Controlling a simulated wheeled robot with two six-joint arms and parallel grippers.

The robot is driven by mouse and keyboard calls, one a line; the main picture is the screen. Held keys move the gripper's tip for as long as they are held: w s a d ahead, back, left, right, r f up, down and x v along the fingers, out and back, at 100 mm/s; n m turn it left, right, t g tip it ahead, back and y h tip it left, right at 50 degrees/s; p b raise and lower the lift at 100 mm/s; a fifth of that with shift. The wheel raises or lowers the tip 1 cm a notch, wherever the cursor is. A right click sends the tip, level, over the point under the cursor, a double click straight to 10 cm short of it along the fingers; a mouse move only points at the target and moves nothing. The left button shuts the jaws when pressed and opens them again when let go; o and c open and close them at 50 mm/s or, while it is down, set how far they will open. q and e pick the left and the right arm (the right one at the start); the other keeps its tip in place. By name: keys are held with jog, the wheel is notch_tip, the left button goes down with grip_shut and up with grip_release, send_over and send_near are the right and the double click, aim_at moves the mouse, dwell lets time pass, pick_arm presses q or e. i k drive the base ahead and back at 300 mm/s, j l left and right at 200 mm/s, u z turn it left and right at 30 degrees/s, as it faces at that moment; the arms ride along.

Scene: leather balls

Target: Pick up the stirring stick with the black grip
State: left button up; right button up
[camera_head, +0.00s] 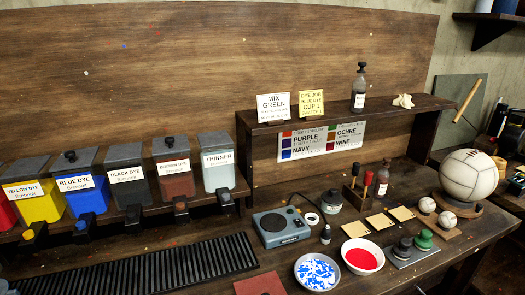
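The stirring stick with the black grip (355,169) stands upright in a small wooden block (354,199) on the bench, right of centre. A second stick with a red grip (368,177) stands in the same block, just to the right. The lower ends of both sticks are hidden in or behind the block. Neither of my grippers is in view.
A brown bottle (383,180) stands close behind the sticks, under the raised shelf (340,113). A lidded jar (331,201) is at their left.

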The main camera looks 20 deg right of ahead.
aim_at(355, 169)
jog(key=z, duration=1.3)
